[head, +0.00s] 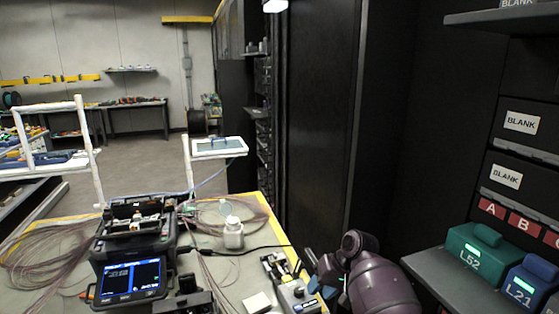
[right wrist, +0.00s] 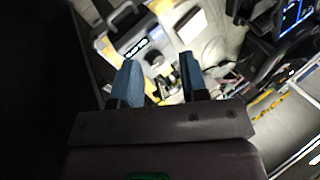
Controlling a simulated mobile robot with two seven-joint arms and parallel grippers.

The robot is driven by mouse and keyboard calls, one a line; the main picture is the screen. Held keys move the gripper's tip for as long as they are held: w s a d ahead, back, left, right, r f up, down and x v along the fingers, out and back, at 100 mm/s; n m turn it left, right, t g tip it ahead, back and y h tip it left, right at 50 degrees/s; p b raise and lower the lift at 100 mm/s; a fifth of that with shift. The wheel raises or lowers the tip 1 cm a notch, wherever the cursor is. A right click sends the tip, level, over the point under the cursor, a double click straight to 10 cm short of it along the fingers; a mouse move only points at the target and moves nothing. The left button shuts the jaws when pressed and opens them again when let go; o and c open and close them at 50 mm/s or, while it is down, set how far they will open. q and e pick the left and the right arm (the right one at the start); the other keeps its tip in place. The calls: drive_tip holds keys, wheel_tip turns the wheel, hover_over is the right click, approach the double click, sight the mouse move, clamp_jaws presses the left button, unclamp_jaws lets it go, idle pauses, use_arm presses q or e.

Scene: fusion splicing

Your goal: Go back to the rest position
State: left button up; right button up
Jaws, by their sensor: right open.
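My right gripper (head: 320,272) is at the lower middle of the head view, by the right edge of the workbench. In the right wrist view its two blue fingers (right wrist: 158,82) stand apart with nothing between them. A grey device with a label (head: 298,296) is on the bench just left of the gripper, and it also shows beyond the fingers in the right wrist view (right wrist: 140,45). I cannot tell whether gripper and device touch. My left gripper is in neither view.
A fusion splicer (head: 138,230) with a lit screen stands on the bench (head: 225,266), among fiber coils (head: 50,250) and a white bottle (head: 233,233). A dark cabinet (head: 315,120) stands behind. At right, a shelf (head: 450,282) bears teal (head: 480,254) and blue (head: 530,284) boxes.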

drive_tip(key=s+d+f+m+t+h, duration=0.2)
drive_tip(key=s+d+f+t+h, duration=0.3)
drive_tip(key=s+d+f, duration=0.9)
drive_tip(key=s+d+r+t, duration=0.1)
drive_tip(key=s+t, duration=0.2)
drive_tip(key=s, duration=0.6)
drive_tip(key=s+d+n+t+h, duration=0.1)
drive_tip(key=s+t, duration=0.2)
drive_tip(key=s, duration=0.7)
drive_tip(key=shift+d+r+n, duration=0.3)
drive_tip(key=shift+d+r, duration=0.1)
drive_tip(key=shift+s, duration=0.1)
